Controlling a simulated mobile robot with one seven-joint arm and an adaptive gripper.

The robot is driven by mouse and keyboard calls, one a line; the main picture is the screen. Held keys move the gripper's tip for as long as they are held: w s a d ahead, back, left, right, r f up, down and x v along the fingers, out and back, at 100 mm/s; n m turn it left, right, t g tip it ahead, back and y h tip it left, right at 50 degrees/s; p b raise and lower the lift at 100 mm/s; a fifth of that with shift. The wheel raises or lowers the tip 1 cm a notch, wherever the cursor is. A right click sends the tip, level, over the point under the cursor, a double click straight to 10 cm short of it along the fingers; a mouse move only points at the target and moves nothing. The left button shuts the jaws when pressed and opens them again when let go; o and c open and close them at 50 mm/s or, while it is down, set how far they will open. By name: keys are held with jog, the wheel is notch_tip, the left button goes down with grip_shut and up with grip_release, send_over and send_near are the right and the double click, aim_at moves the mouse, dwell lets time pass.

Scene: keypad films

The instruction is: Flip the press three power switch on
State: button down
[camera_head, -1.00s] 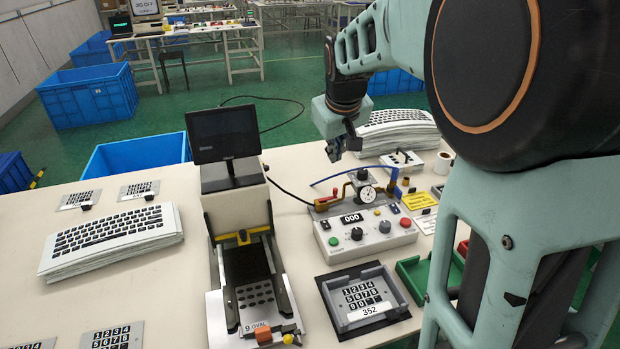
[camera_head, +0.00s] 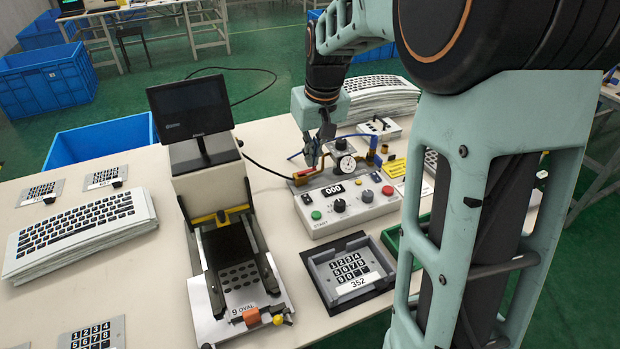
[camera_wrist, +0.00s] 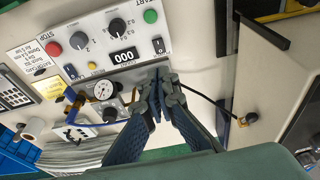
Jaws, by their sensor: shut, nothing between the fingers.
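A grey control box (camera_head: 350,208) stands on the table. It has a 000 display (camera_head: 334,189), knobs, a green button and a red button. I cannot tell which switch is press three's. My gripper (camera_head: 312,162) is shut and empty above the control box's back left edge. Its fingertips (camera_wrist: 157,82) point toward the rocker switch.
A pressure gauge (camera_head: 347,164) with brass fittings and a blue hose stands behind the panel, close to my fingers. A press with a monitor (camera_head: 190,115) is to the left. A keypad tray (camera_head: 349,275) lies in front. Keyboard stacks (camera_head: 80,235) lie left and behind.

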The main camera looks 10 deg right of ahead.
aim_at(308, 201)
jog(key=x, duration=0.8)
jog(key=s+x, duration=0.1)
jog(key=x, duration=0.3)
jog(key=shift+d+f+b, duration=0.1)
jog(key=shift+f+b, duration=0.15)
jog(key=shift+b, duration=0.05)
jog(key=shift+s+f, duration=0.1)
jog(key=shift+f, duration=0.45)
jog(key=shift+f, duration=0.1)
jog(key=shift+s+f+b, duration=0.15)
jog(key=shift+f+b, duration=0.4)
jog(key=shift+b, duration=0.15)
jog(key=shift+r, duration=0.25)
jog(key=shift+w+r+p, duration=0.3)
jog(key=shift+w+p, duration=0.2)
jog(key=shift+w, duration=0.2)
